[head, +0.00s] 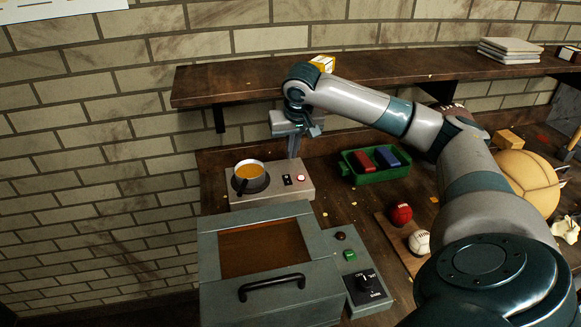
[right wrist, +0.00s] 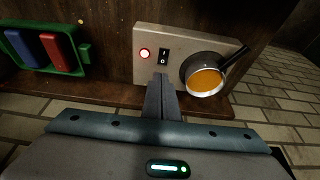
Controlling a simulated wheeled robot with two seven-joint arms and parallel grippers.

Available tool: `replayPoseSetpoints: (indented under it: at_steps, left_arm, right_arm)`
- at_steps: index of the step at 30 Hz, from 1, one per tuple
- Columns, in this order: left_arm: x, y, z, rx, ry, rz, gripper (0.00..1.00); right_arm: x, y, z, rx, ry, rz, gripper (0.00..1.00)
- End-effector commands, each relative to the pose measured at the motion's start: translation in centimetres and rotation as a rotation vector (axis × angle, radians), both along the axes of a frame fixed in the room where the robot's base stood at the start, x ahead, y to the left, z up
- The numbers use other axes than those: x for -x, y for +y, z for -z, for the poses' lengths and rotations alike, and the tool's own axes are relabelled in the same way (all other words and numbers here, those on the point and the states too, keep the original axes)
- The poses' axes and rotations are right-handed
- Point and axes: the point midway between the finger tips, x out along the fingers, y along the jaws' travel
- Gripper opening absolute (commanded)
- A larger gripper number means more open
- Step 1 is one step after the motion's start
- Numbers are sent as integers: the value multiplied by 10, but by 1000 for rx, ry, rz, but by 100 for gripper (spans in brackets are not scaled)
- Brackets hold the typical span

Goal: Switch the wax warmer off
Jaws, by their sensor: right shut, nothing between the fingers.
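The wax warmer (head: 270,195) is a pale box on the bench, with a dark pan of orange wax (head: 249,171) on its left. Its black rocker switch (head: 287,180) and a round red-rimmed light (head: 301,178) sit to the right of the pan. The light has a bright centre and looks lit. My right gripper (head: 293,153) is shut and empty, pointing down just behind the switch. In the right wrist view its closed fingertips (right wrist: 161,78) are close below the switch (right wrist: 163,57), marked I and O; contact cannot be told. My left gripper is out of view.
A grey cabinet (head: 215,285) with a handle and a dial panel (head: 366,288) stands in front. A green tray (head: 371,175) with red and blue blocks is to the right. A wooden shelf (head: 230,83) overhangs behind. Red and white balls (head: 401,214) lie farther right.

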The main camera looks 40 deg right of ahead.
Motion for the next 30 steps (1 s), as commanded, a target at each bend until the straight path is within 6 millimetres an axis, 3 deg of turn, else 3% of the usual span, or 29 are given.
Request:
replayPoseSetpoints:
  at_steps: [5, 12, 22, 30]
  left_arm:
    - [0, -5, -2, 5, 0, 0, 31]
    - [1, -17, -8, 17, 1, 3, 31]
    - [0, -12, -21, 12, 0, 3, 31]
    - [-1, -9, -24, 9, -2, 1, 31]
  right_arm:
    - [-1, -1, 5, -1, 2, 0, 0]
    - [-8, -5, 27, 0, 4, 1, 0]
    - [-22, -13, 73, 1, 3, 1, 0]
    - [-28, -16, 93, 0, 1, 0, 0]
